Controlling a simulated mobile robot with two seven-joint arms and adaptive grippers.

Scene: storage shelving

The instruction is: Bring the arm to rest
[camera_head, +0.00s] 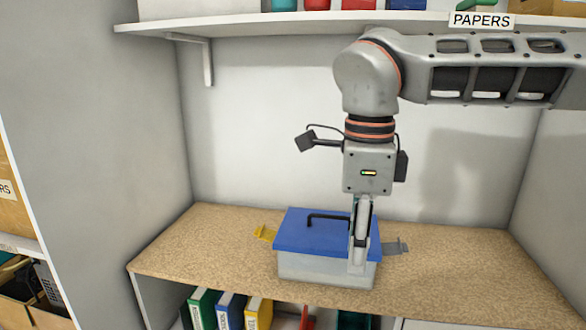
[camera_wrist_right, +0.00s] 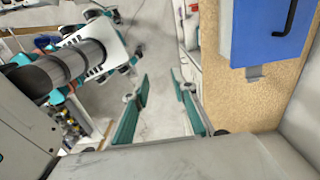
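My right arm comes in from the right, and its gripper (camera_head: 358,262) points down in front of the right part of a clear box (camera_head: 315,268) with a blue lid (camera_head: 300,235). In the right wrist view the gripper (camera_wrist_right: 160,82) has its two teal-padded fingers apart, with nothing between them but floor beyond. The lid (camera_wrist_right: 265,35) is off to the upper right there, clear of the fingers. The lid lies on the box and has a black handle (camera_head: 328,217).
The box stands on a speckled shelf board (camera_head: 200,250), with a yellow latch (camera_head: 265,233) and a grey latch (camera_head: 396,247) at its sides. Binders (camera_head: 230,310) stand below. An upper shelf (camera_head: 260,22) has a PAPERS label (camera_head: 482,20). Grey side walls flank the bay.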

